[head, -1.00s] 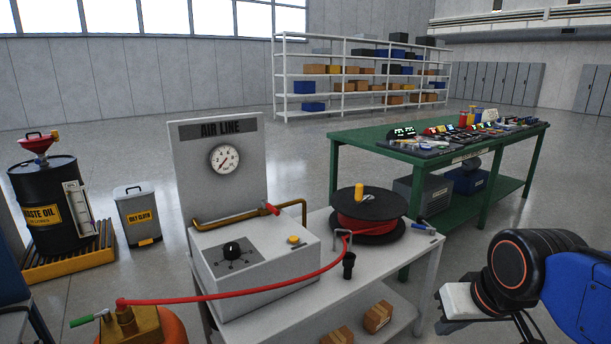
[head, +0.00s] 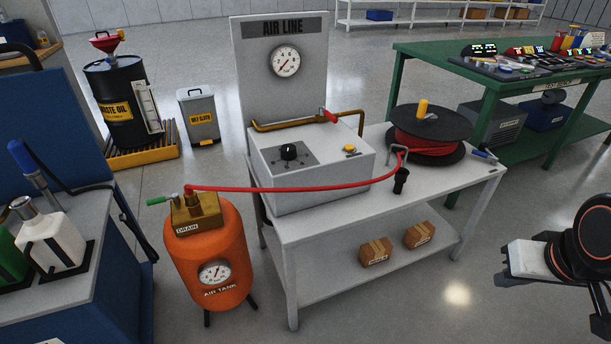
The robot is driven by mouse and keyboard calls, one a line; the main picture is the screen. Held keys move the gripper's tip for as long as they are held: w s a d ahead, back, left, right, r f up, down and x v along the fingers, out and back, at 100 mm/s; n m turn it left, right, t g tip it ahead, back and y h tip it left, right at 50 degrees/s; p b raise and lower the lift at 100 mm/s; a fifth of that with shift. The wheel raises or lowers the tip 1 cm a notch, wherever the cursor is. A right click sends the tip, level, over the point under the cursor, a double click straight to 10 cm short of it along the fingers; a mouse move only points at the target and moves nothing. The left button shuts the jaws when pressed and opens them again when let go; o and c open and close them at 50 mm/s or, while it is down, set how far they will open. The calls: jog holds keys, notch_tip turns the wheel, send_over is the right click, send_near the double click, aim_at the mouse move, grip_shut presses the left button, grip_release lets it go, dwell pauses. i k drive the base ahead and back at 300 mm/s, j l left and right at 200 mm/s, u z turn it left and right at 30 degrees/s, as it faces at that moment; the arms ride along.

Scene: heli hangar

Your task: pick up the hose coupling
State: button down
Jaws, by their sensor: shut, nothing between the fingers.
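A red hose (head: 290,190) runs from a black reel (head: 430,138) on the white bench, past a small grey hook, to the brass block (head: 196,211) on an orange air tank (head: 212,265). Its red end fitting (head: 188,190) sits at the top of that block and looks like the hose coupling; it is too small to tell its details. A black cup-shaped piece (head: 401,180) is at the bench's front edge below the hook. My gripper (head: 503,262) is at the right edge, shut and empty, far from the hose end and in front of the bench's right side.
The AIR LINE box (head: 310,165) with gauge panel stands on the bench (head: 320,224). A blue cabinet (head: 105,262) with jugs is left of the tank. A green table (head: 510,85) is at the back right. Floor between my gripper and the bench is clear.

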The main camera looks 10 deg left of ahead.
aim_at(190, 196)
jog(key=u, duration=1.5)
